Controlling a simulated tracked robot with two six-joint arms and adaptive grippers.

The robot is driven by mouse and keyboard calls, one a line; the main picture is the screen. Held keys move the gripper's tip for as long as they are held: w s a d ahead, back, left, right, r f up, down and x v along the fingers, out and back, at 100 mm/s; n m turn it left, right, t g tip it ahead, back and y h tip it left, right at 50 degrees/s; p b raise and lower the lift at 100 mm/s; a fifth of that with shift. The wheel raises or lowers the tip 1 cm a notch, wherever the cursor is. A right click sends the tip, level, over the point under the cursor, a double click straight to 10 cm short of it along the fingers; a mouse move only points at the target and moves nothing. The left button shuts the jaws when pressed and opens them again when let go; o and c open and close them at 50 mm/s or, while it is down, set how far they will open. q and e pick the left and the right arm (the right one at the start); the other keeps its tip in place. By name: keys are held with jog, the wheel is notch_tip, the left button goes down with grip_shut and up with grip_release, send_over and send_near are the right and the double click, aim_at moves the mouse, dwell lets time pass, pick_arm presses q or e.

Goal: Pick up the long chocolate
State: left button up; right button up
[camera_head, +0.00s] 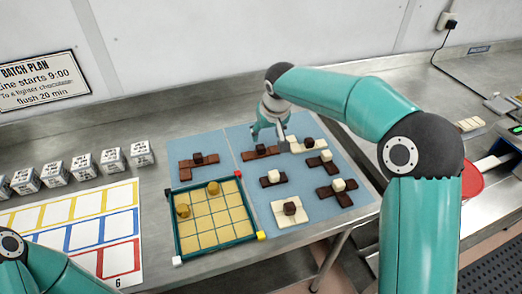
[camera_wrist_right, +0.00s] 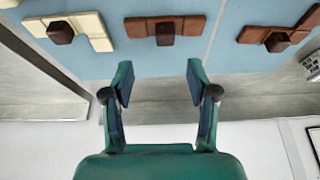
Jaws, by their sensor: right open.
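A long straight dark-brown chocolate (camera_head: 260,152) with a darker knob on its middle lies near the back of the blue mat. In the right wrist view the long chocolate (camera_wrist_right: 185,27) lies crosswise just beyond the fingertips. My right gripper (camera_head: 268,131) hangs at the wall side of it, and the bar seems clear of the fingers. In the right wrist view my right gripper (camera_wrist_right: 160,78) is open and empty, its two fingers spread. I cannot tell its exact height above the mat. My left gripper is out of view.
A white L-shaped piece (camera_head: 307,146) and a brown L-shaped piece (camera_head: 206,160) flank the bar. More brown and white pieces lie nearer on the blue mat (camera_head: 245,185). A green-rimmed grid tray (camera_head: 175,236) holds two yellow knobs. Labelled cubes (camera_head: 82,166) stand left.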

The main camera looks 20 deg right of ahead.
aim_at(261, 146)
jog(key=x, duration=0.4)
jog(key=p+x, duration=0.1)
jog(key=x, duration=0.1)
jog(key=p+x, duration=0.1)
jog(key=shift+a+f, duration=0.15)
jog(key=shift+a, duration=0.25)
jog(key=shift+w+f, duration=0.2)
jog(key=shift+f, duration=0.25)
grip_shut()
